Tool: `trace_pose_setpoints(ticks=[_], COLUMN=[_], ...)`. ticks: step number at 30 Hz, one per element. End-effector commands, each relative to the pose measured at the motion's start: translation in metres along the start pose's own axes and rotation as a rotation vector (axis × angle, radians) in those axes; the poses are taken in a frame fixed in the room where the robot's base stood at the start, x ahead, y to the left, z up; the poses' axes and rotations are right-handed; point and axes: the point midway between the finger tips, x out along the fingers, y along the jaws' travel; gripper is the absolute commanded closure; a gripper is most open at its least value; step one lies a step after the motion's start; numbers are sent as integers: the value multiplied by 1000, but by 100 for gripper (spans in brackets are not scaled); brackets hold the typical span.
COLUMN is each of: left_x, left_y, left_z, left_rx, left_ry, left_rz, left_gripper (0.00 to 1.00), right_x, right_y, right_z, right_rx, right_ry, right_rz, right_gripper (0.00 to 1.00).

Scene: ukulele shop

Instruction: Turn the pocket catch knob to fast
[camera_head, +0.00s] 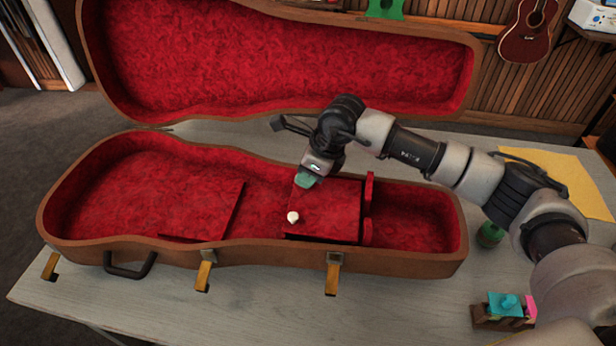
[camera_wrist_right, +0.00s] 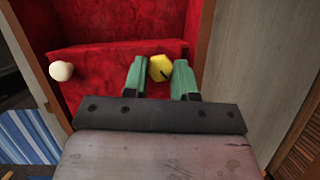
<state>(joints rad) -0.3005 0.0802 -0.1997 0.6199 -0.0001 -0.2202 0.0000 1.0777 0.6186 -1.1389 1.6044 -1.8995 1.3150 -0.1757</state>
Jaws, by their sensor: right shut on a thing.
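The open ukulele case (camera_head: 300,255) lies on the table with its red lining showing. A red pocket (camera_head: 325,215) stands in it, right of the middle, with a round white knob (camera_head: 292,217) on its lid. In the right wrist view the white knob (camera_wrist_right: 61,70) is left of my fingers and apart from them. My right gripper (camera_head: 306,181) reaches down to the pocket's far left corner. In the wrist view its green fingers (camera_wrist_right: 160,78) are shut on a yellow faceted knob (camera_wrist_right: 159,67) with a dark mark. This knob is hidden in the head view. My left gripper is out of view.
The raised case lid (camera_head: 280,55) stands behind the arm. A red panel (camera_head: 205,210) lies in the case's left part. Brass latches (camera_head: 333,272) hang along the front edge. A small box with coloured items (camera_head: 503,310) and a yellow sheet (camera_head: 565,180) are at right.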

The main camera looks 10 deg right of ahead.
Motion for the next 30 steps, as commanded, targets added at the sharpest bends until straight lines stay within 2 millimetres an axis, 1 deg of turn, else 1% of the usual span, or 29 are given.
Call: trace_pose_setpoints(ticks=[1,15,22,30], left_x=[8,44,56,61], left_y=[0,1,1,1], left_z=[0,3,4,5], left_rx=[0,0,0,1], left_ry=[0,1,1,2], left_rz=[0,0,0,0], left_gripper=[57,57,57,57], right_x=[3,3,2,1], right_y=[0,3,4,4], right_z=[-1,0,1,2], right_rx=[39,419,541,608], right_ry=[-2,-2,-1,0], right_rz=[-20,-176,-226,-252], right_gripper=[97,97,97,97])
